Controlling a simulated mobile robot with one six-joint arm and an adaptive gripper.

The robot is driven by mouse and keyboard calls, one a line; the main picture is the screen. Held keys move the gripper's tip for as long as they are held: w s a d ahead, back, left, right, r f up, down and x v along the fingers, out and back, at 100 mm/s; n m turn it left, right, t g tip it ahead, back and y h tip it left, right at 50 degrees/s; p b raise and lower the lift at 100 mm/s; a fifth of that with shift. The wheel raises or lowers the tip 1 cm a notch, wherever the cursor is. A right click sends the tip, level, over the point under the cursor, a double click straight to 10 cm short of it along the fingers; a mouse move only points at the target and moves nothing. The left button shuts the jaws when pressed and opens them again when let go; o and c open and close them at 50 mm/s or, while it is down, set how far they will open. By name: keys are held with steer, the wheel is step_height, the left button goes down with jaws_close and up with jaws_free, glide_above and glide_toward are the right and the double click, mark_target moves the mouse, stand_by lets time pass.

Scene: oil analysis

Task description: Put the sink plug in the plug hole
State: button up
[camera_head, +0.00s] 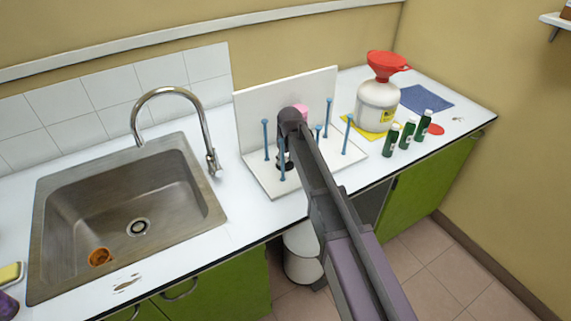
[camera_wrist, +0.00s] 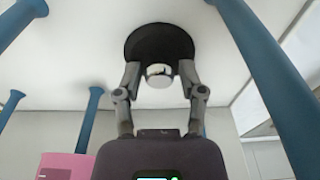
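The sink plug, a black disc with a pale metallic knob, shows in the wrist view (camera_wrist: 160,42). In the head view it is a small dark shape (camera_head: 286,166) on the white peg stand, partly hidden by my arm. In the head view my gripper (camera_head: 284,150) is low over the stand, mostly hidden behind the arm. The plug hole (camera_head: 138,227) is a ringed drain in the floor of the steel sink (camera_head: 190,215), uncovered.
Blue pegs (camera_head: 266,140) stand around my gripper on the white stand (camera_head: 262,183), with a pink object (camera_wrist: 65,167) nearby. A curved tap (camera_head: 205,130) rises between stand and sink. A red-funnelled container (camera_head: 377,105) and green bottles (camera_head: 407,133) are right. An orange round patch (camera_head: 100,257) is in the sink.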

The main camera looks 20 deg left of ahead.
jaws_close()
steer(key=shift+r, duration=0.15)
step_height(320, 180, up, 10)
steer(key=p, duration=1)
steer(key=shift+f, duration=0.2)
stand_by(0.5)
